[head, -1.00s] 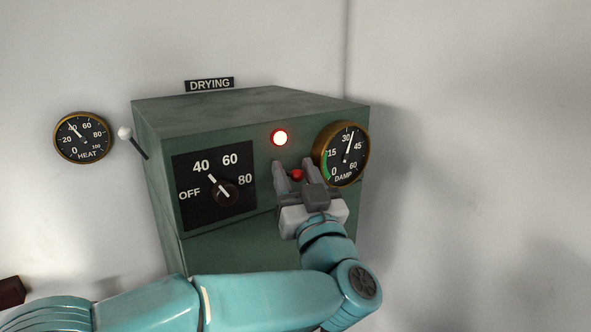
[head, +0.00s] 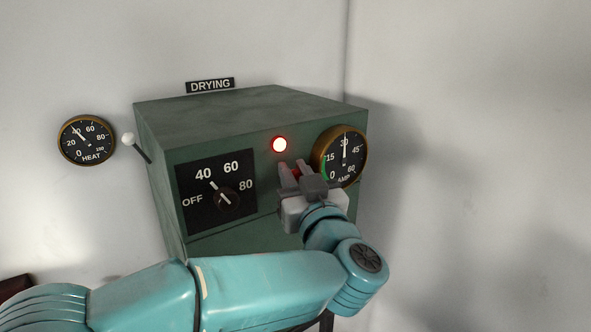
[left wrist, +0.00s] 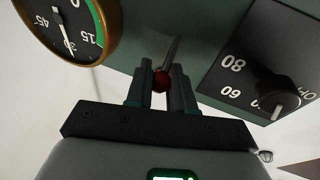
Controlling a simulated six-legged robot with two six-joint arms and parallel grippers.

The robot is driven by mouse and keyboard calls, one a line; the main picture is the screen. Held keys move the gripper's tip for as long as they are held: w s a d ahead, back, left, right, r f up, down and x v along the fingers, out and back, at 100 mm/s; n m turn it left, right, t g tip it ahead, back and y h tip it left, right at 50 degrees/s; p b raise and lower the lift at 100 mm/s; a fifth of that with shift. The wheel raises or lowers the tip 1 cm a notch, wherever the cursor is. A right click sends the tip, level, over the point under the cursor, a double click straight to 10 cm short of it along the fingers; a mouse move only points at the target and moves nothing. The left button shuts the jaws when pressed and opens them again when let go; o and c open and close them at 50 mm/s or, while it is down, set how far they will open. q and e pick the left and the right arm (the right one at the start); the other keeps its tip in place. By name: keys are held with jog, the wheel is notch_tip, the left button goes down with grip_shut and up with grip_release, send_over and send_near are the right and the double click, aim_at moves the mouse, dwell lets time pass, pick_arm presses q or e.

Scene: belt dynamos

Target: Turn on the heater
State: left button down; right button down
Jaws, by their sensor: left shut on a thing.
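The heater is a dark green box (head: 155,190) with a DRYING label (head: 210,85) on the wall above it. Its front has a dial knob (head: 228,199) whose white pointer aims near 40, and a red lamp (head: 279,144) glowing bright. A small lever with a red knob (left wrist: 161,84) sticks out of the front face below the lamp. My left gripper (head: 294,173) is shut on this red knob, which shows between its fingers in the left wrist view. In the head view the fingers hide most of it. My right gripper is not in view.
A heat gauge (head: 86,140) on the wall reads near 40. A white-tipped lever (head: 128,139) stands out at the box's left side. The wall at right is bare.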

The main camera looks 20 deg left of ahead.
pick_arm(q)
jog(key=c, duration=1)
grip_release()
jog(key=shift+c, duration=0.2)
jog(key=b+v, duration=0.5)
jog(key=v, duration=1.1)
jog(key=shift+s, duration=0.1)
